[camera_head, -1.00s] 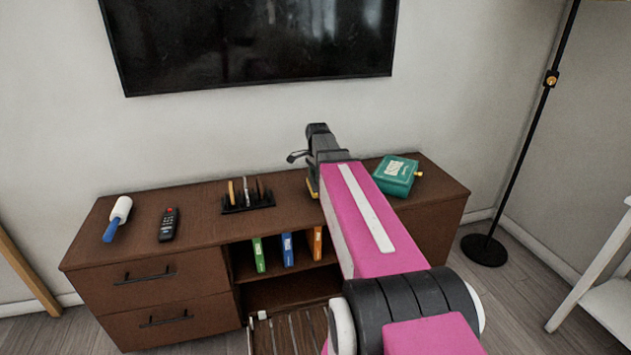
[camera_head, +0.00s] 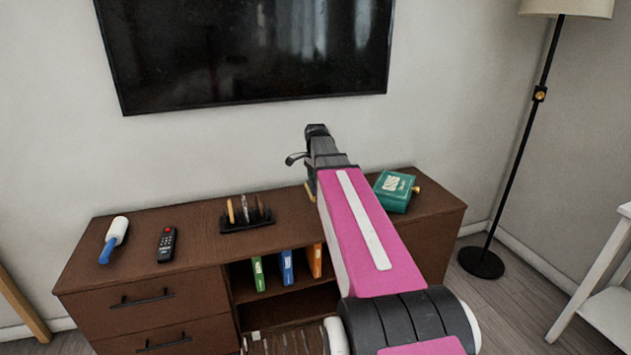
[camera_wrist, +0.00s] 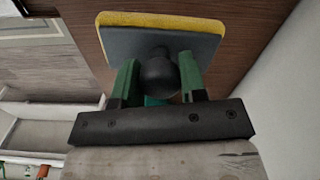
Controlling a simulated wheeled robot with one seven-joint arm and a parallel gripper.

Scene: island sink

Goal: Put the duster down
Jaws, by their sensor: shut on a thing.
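The duster (camera_wrist: 160,45) is a grey pad with a yellow face and a round black knob. In the wrist view my gripper (camera_wrist: 160,82) is shut on the knob with its green fingers on either side. In the head view only a thin yellow edge of the duster (camera_head: 310,190) shows beside my gripper, over the brown cabinet top (camera_head: 190,222) near its back edge. My arm hides the rest. I cannot tell whether the pad touches the wood.
A green box-like book (camera_head: 393,192) lies right of my arm. A dark rack (camera_head: 247,220), a remote (camera_head: 166,244) and a lint roller (camera_head: 114,238) stand or lie to the left. A television (camera_head: 245,55) hangs behind. Bare wood lies between remote and rack.

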